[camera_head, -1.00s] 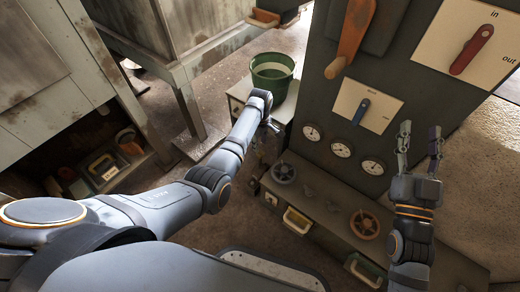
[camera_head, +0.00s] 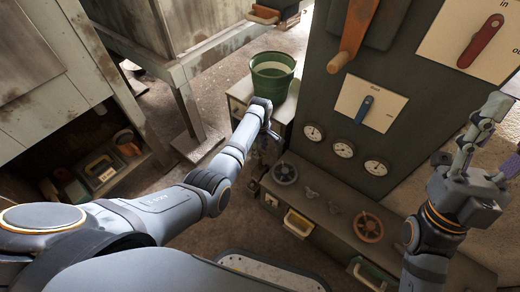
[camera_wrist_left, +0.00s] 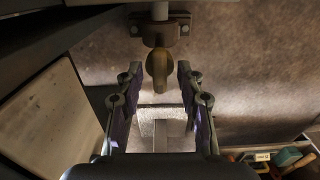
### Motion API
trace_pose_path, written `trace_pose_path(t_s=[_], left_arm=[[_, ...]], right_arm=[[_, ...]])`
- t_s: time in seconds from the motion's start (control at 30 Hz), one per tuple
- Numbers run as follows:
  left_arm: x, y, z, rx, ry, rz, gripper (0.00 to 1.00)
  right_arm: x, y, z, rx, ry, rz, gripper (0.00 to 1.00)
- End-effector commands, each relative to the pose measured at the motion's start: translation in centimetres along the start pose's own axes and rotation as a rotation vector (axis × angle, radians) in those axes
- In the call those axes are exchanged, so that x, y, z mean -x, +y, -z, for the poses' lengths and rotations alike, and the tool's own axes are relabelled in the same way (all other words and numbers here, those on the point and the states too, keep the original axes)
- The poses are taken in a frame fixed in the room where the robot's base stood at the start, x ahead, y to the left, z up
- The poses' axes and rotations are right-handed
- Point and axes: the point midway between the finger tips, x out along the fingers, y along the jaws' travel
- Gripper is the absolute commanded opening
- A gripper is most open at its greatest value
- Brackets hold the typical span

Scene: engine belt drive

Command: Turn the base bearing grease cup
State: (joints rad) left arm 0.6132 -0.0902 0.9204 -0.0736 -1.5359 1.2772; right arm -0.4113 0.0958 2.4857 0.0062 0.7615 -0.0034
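The grease cup (camera_wrist_left: 159,70) looks like a brass, rounded cup hanging under a dark bracket with bolts in the left wrist view. My left gripper (camera_wrist_left: 159,88) is open, with one finger on each side of the cup and visible gaps between. In the head view, my left gripper (camera_head: 268,142) is low beside the dark machine panel, mostly hidden by its own wrist, and the cup cannot be made out there. My right gripper (camera_head: 487,150) is open and empty at the right edge, in front of the panel's right side.
The panel carries gauges (camera_head: 343,150), a blue lever (camera_head: 365,110) and a red lever (camera_head: 478,46). A lower ledge holds handwheels (camera_head: 369,227). A green bucket (camera_head: 272,77) stands behind my left wrist. An open box of tools (camera_wrist_left: 270,158) lies at the lower right of the wrist view.

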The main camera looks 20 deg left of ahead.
Motion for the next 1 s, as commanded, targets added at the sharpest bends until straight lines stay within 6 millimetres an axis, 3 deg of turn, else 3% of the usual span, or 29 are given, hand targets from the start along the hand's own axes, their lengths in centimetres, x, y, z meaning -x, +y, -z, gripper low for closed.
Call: trace_pose_path(t_s=[0.2,0.5,0.83,1.0], left_arm=[[0.0,0.0,0.0,0.0,0.0,0.0,0.38],[0.0,0.0,0.0,0.0,0.0,0.0,0.0],[0.1,0.0,0.0,-0.008,0.0,0.001,0.0],[0.2,0.0,0.0,-0.041,0.0,0.001,0.0]], right_arm=[[0.0,0.0,0.1,0.0,0.003,0.0,0.44],[0.0,0.0,0.0,0.0,0.001,0.0,0.44],[-0.1,0.0,-0.4,-0.001,-0.02,-0.001,0.44],[0.9,0.2,-3.8,-0.01,-0.182,-0.012,0.44]])
